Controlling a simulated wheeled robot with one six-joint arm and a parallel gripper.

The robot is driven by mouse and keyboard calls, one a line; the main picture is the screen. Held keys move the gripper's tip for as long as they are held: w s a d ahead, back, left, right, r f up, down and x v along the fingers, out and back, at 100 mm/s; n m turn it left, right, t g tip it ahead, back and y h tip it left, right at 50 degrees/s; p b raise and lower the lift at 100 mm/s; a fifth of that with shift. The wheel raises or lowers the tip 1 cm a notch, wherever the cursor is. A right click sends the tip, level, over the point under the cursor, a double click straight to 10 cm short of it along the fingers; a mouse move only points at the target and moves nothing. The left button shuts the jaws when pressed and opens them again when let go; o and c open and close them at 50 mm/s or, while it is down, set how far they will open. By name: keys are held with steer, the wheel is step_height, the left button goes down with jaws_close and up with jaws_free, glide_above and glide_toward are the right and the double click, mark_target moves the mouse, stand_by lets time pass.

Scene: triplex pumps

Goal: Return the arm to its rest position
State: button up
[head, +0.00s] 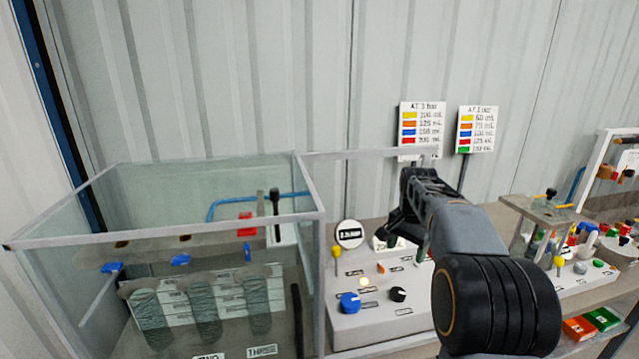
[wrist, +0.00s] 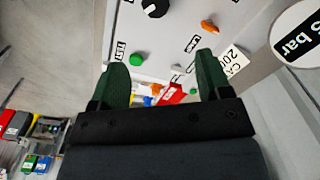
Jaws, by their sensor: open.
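My gripper (wrist: 163,82) shows in the wrist view with its two green fingers spread apart and nothing between them. In the head view my arm reaches in from the lower right, and my gripper (head: 398,240) hangs over the right part of a light grey control panel (head: 350,326). The fingers are partly hidden there behind my arm. The panel carries a blue knob (head: 349,302), a black knob (head: 398,294), a yellow-topped lever (head: 336,251) and a lit yellow lamp (head: 363,283). The black knob (wrist: 155,8) and an orange switch (wrist: 209,27) also show in the wrist view.
A glass-walled tank (head: 170,240) with blue valves stands left of the panel. Two colour-chart signs (head: 422,127) stand behind. A second station (head: 540,225) with coloured parts and red and green bins (head: 603,319) lies right. The air above the tank is clear.

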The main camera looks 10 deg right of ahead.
steer(key=s+a+f+n+t, duration=0.1)
steer(key=s+a+n, duration=0.4)
steer(key=s, duration=0.6)
steer(key=s+a+f+n+t, duration=0.2)
steer(key=s+a+f+n, duration=0.2)
steer(key=s, duration=0.8)
steer(key=shift+a+f+n+t, duration=0.15)
steer(key=shift+a+n+t, duration=0.25)
steer(key=shift+a, duration=0.7)
steer(key=shift+c, duration=0.3)
stand_by(1.3)
